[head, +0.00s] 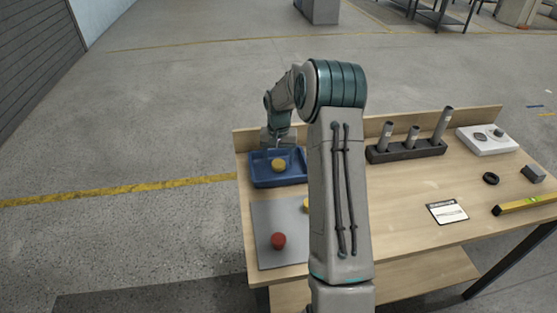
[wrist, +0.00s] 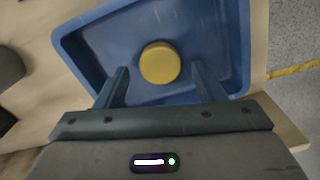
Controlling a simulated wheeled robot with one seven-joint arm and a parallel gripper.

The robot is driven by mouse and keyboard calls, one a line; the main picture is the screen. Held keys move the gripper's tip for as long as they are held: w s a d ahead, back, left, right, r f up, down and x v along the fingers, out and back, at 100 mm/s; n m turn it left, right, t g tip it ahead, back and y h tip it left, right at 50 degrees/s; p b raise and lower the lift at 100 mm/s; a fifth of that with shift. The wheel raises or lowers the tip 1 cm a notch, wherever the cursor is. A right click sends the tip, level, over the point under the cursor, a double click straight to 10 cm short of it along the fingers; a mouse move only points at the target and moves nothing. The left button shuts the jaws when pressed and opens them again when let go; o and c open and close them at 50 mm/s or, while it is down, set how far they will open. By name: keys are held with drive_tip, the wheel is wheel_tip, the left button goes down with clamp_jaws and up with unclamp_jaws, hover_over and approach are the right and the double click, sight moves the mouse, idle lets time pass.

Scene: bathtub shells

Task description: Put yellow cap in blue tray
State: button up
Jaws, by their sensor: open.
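The blue tray (head: 297,180) stands at the left back of the table, and it also fills much of the wrist view (wrist: 232,40). A round yellow cap (head: 278,165) is inside the tray; in the wrist view the cap (wrist: 160,63) appears on the tray floor. My gripper (head: 278,142) is over the tray's back part. In the wrist view its two fingers (wrist: 159,72) are spread wide with clear gaps to the cap, so it is open and empty. A second yellow piece (head: 306,205) on the grey mat is mostly hidden behind my arm.
A red piece (head: 278,241) sits on the grey mat (head: 262,217) in front of the tray. A dark block with upright grey cylinders (head: 405,150), a white box (head: 487,140), a black ring (head: 491,178), a card (head: 447,212) and a yellow level (head: 525,204) lie to the right.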

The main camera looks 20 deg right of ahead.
sight(279, 163)
wheel_tip(279, 163, up, 10)
drive_tip(key=s+a+r+n, duration=0.1)
drive_tip(key=s+a+r, duration=0.3)
drive_tip(key=s+r, duration=0.2)
drive_tip(key=s+a+n+t, duration=0.1)
drive_tip(key=s+a, duration=0.3)
drive_tip(key=s, duration=0.9)
drive_tip(key=s+a+n+t, duration=0.2)
drive_tip(key=s+a, duration=0.3)
drive_tip(key=s, duration=0.9)
drive_tip(key=shift+r+n+b, duration=0.35)
drive_tip(key=shift+r+n, duration=0.1)
drive_tip(key=shift+n, duration=0.15)
drive_tip(key=shift+c, duration=0.3)
